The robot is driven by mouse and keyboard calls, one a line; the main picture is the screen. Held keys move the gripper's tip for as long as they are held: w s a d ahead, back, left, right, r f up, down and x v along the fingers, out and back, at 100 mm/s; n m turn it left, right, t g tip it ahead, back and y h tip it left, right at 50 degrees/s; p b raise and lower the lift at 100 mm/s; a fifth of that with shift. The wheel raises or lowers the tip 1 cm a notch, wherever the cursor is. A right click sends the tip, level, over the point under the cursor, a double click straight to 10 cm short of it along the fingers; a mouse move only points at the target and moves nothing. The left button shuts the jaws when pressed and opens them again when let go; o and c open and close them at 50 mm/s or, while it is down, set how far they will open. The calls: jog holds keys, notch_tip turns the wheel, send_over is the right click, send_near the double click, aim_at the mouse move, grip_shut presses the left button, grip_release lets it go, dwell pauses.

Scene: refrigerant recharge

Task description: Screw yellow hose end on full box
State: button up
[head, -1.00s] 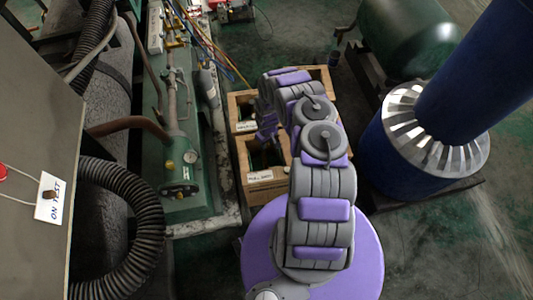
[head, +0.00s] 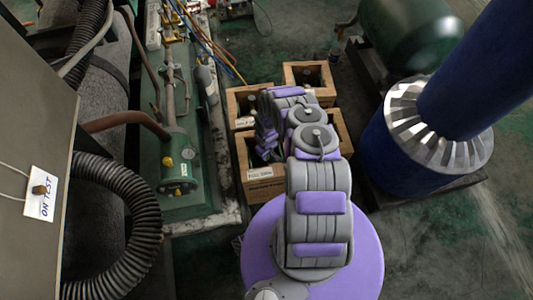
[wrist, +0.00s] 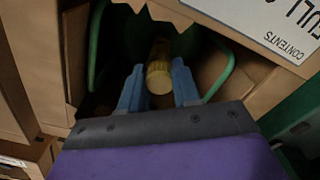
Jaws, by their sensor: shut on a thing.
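The full box (head: 264,190) is an open wooden crate with a white "FULL" label, near the middle of the head view. In the wrist view, its label (wrist: 288,25) shows at the top right. My gripper (wrist: 158,88) reaches into the dark opening of a crate with its blue fingers on both sides of a yellow cylindrical piece, the yellow hose end (wrist: 159,78). The fingers are shut on it. In the head view my gripper (head: 266,145) is small and partly hidden above the full box. I cannot tell whether the hose end touches a fitting.
Green bars (wrist: 97,45) show inside the crate. More wooden crates stand close by: a labelled one (head: 240,121) behind, and one (head: 300,71) at the back right. Green machinery (head: 180,165) stands left, a blue cylinder (head: 400,150) right. Floor is clear at the lower right.

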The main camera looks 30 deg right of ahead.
jog(key=shift+a+f+b, duration=0.25)
jog(key=shift+f+b, duration=0.15)
jog(key=shift+f, duration=0.5)
jog(key=shift+r, duration=0.1)
jog(key=shift+d, duration=0.1)
jog(key=shift+s+d, duration=0.1)
jog(key=shift+d, duration=0.15)
jog(key=shift+a, duration=0.25)
jog(key=shift+f, duration=0.95)
dwell(0.9)
